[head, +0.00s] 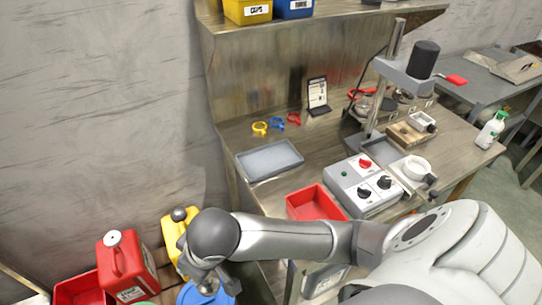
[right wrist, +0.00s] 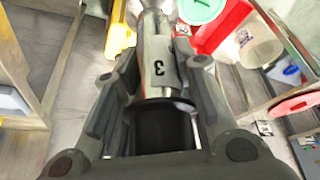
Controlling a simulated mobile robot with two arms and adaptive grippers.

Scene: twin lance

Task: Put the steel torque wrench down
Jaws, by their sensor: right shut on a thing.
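The steel torque wrench (right wrist: 158,58) shows in the right wrist view as a steel shaft marked "3" with a black grip (right wrist: 164,130). My right gripper (right wrist: 157,88) is shut around it, one finger on each side. In the head view my right arm reaches left and bends down near the lower left. I cannot make out the fingers or the wrench there. My left gripper is in neither view.
The bench holds a grey tray (head: 269,160), a red bin (head: 316,203), a control box (head: 362,186) and a press (head: 405,75). The bench's left part has bare room.

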